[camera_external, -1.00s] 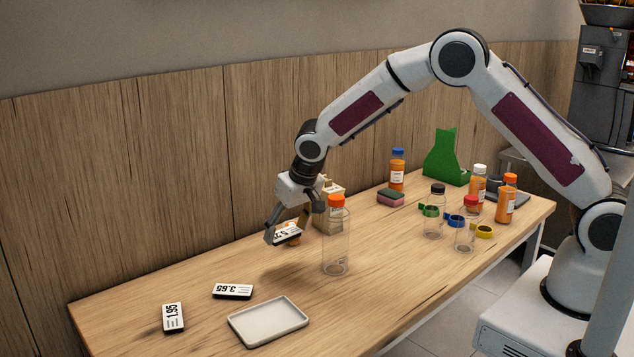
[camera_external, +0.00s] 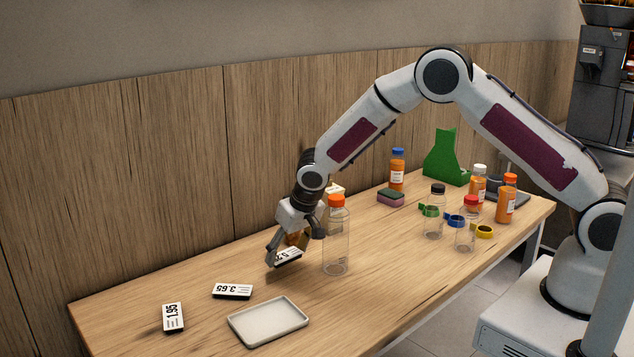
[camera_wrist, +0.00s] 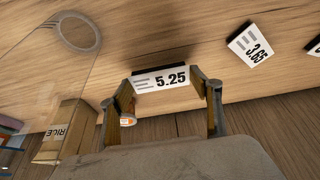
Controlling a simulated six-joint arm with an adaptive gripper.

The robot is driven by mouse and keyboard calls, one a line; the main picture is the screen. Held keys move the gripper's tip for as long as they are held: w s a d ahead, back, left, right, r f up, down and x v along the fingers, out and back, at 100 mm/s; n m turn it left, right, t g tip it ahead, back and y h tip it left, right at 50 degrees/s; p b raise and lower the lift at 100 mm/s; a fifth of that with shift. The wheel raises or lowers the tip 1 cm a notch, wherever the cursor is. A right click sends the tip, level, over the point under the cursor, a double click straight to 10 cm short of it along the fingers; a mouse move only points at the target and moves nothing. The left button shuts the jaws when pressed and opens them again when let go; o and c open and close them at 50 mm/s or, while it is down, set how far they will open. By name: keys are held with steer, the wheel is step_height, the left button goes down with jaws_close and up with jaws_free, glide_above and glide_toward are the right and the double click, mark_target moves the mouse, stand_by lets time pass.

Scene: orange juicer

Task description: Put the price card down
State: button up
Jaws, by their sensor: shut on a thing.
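The held price card (camera_wrist: 162,80) reads 5.25 in the wrist view, white with a dark edge. My gripper (camera_wrist: 165,88) is shut on it, one finger at each end. In the external view my gripper (camera_external: 288,256) holds the card (camera_external: 289,257) tilted and low over the wooden table, left of the clear orange-capped bottle (camera_external: 336,247). I cannot tell whether the card touches the table. Two other price cards lie on the table: 3.65 (camera_external: 232,291) and 1.95 (camera_external: 173,317).
A pale tray (camera_external: 238,329) lies at the front. A rice box (camera_wrist: 66,133) stands behind my gripper. Bare table lies between the gripper and the 3.65 card.

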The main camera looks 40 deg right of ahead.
mark_target(289, 257)
steer(key=shift+f, duration=1.45)
steer(key=shift+f, duration=0.1)
steer(key=o, duration=1.1)
steer(key=shift+v, duration=1.25)
step_height(289, 257, up, 10)
steer(key=shift+s+f, duration=0.2)
steer(key=shift+s, duration=0.3)
